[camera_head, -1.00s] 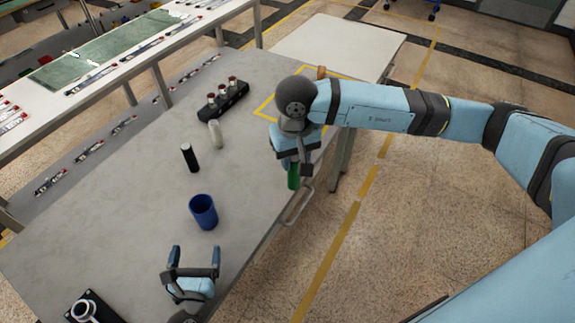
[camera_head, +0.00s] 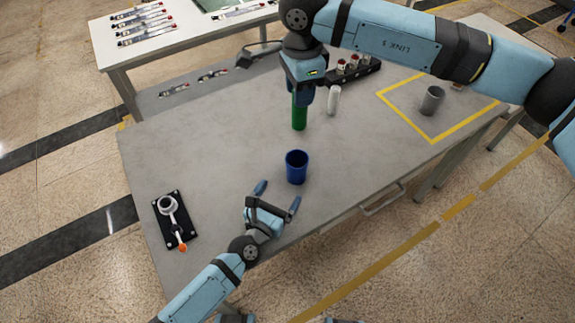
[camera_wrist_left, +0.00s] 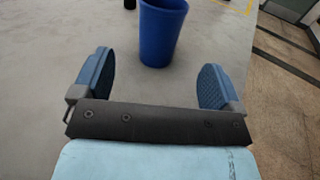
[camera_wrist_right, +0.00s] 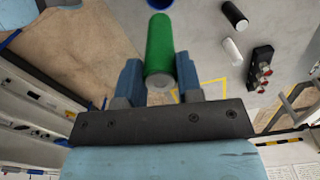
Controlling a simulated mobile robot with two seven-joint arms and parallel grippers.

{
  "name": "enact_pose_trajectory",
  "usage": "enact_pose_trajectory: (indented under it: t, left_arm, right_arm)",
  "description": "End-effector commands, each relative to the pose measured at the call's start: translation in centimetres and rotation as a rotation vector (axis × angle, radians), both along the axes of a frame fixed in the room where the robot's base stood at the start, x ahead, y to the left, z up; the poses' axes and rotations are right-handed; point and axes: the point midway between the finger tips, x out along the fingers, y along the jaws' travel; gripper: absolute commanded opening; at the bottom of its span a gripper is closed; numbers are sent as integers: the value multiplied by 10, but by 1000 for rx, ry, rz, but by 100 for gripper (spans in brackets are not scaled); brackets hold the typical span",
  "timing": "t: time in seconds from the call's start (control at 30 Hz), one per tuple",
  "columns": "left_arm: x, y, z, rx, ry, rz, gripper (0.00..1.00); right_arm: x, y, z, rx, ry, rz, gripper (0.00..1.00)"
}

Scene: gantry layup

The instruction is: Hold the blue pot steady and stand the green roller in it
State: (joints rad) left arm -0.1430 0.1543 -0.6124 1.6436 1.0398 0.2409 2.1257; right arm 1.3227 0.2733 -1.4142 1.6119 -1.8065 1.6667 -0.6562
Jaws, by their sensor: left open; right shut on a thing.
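The blue pot (camera_head: 296,167) stands upright and open-topped on the grey table; it also shows in the left wrist view (camera_wrist_left: 161,32), ahead of the fingers. My left gripper (camera_head: 277,196) is open and empty, just short of the pot, its fingers pointing towards it. My right gripper (camera_head: 302,92) is shut on the green roller (camera_head: 299,114). The roller hangs upright, behind the pot in the head view. In the right wrist view the roller (camera_wrist_right: 160,45) sits between the fingers, and part of the blue pot's rim (camera_wrist_right: 159,3) shows beyond it.
A white cylinder (camera_head: 333,99) stands right of the roller, near a black rack (camera_head: 355,70). A black cylinder (camera_wrist_right: 235,15) shows in the right wrist view. A grey cup (camera_head: 432,100) stands inside a yellow square. A black fixture (camera_head: 174,220) lies at the table's left.

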Motion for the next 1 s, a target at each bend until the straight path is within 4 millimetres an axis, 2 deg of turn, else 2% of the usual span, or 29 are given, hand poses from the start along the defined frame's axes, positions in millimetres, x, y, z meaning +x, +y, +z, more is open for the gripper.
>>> enact_pose_trajectory:
  t: [0.3, 0.5, 0.7, 0.97, 1.0]
  left_arm:
    - [57, -25, 1, -2, 0, 1, 92]
    - [81, -36, 0, 0, 0, 1, 92]
    - [91, -40, 0, -1, 1, 0, 92]
    - [91, -41, 0, -1, 1, 0, 92]
    - [91, -41, 0, -1, 1, 0, 82]
  right_arm:
    - [0, 0, 0, 0, -1, 2, 0]
    - [0, 0, 0, 0, -1, 3, 0]
    - [0, 0, 0, 0, -1, 3, 0]
    - [0, 0, 0, 0, -1, 3, 0]
    - [0, 0, 0, 0, -1, 3, 0]
